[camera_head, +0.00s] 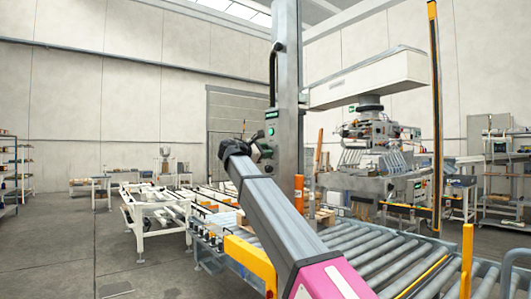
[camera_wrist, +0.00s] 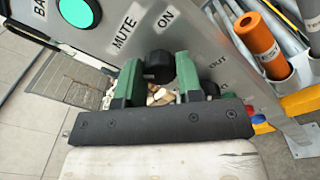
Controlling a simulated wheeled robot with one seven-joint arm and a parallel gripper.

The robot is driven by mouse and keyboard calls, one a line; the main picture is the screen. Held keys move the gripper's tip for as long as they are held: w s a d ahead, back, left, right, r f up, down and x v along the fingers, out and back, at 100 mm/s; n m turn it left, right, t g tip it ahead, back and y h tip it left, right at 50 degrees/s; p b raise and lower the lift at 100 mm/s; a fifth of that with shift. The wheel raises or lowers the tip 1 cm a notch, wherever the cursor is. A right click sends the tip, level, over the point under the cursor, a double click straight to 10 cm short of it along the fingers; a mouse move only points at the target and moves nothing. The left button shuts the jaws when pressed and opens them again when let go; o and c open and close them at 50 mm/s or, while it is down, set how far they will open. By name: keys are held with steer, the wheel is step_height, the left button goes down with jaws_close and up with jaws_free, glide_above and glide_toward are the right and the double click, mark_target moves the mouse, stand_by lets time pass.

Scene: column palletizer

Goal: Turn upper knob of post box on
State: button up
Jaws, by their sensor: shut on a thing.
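The post box is a grey panel on a tall grey post (camera_head: 288,90). In the wrist view its panel (camera_wrist: 103,62) shows a lit green button (camera_wrist: 76,11) and the labels MUTE and ON. The upper knob (camera_wrist: 158,67) is black and sits beside those labels, between the two green fingers of my gripper (camera_wrist: 158,78). My gripper is shut on this knob. A second black knob (camera_wrist: 209,88) is partly hidden behind the right finger. In the head view my gripper meets the post, and the knobs are too small to make out.
An orange cylinder (camera_wrist: 257,37) stands close to the panel's right. Red (camera_wrist: 195,117) and blue (camera_wrist: 228,117) round parts show near the gripper. In the head view, roller conveyors (camera_head: 390,258) lie below my arm, and a palletizer head (camera_head: 372,132) hangs to the right. Open floor is at left.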

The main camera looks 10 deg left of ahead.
steer(key=shift+f+m+h, duration=0.1)
steer(key=shift+m+h, duration=0.3)
steer(key=shift+m, duration=7.6)
steer(key=o, duration=0.9)
steer(key=v, duration=1.1)
steer(key=shift+w, duration=0.1)
